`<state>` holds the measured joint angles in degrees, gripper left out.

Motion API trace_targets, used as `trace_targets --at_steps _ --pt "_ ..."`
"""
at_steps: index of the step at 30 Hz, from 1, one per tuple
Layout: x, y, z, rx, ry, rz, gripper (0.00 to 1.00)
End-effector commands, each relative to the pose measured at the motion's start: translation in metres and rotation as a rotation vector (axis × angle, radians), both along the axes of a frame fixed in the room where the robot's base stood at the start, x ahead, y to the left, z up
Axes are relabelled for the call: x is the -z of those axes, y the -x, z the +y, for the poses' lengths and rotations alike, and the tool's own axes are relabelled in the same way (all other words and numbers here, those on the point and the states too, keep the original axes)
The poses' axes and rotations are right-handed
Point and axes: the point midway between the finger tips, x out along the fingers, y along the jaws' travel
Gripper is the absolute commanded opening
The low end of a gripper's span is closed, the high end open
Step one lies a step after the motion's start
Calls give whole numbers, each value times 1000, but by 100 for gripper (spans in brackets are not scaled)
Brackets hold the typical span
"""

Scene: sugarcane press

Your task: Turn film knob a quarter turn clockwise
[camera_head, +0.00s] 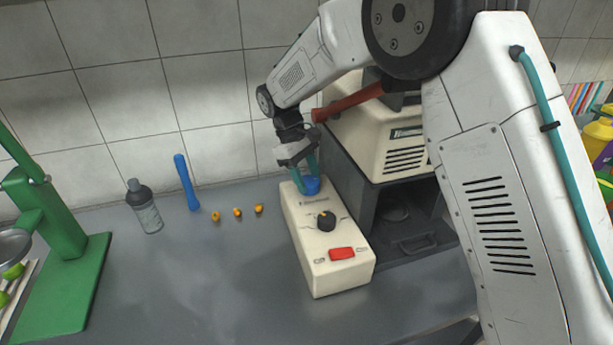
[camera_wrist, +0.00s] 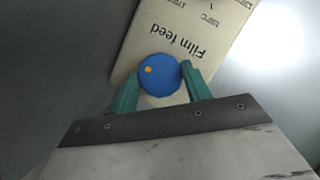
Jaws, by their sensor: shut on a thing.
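The film knob (camera_head: 312,185) is a blue round knob at the far end of a cream control box (camera_head: 335,277). In the wrist view, the blue knob (camera_wrist: 158,75) has an orange dot toward its upper left, and the "Film feed" label is printed beside it, upside down. My gripper (camera_head: 307,183) reaches down over the box's far end. Its teal fingers (camera_wrist: 160,88) stand on either side of the knob and are shut on it. In the head view the fingers partly hide the knob.
The box also carries a black dial (camera_head: 326,221) and a red switch (camera_head: 341,254). A dark and cream machine (camera_head: 390,140) with a red handle (camera_head: 350,101) stands close on the right. A bottle (camera_head: 144,206), a blue stick (camera_head: 186,182) and a green press (camera_head: 60,250) stand left. The front counter is clear.

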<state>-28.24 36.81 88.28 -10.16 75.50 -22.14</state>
Motion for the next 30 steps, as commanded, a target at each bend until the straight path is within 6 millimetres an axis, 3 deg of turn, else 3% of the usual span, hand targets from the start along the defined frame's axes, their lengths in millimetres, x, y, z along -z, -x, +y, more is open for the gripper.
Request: trace_targets --at_steps 20,21,23,30 --pt "-1 -1 1 65 -2 -2 25" --pt "-1 -1 1 65 -2 -2 53" --pt "-1 -1 1 65 -2 -2 70" --pt "0 -1 0 65 0 -1 70"
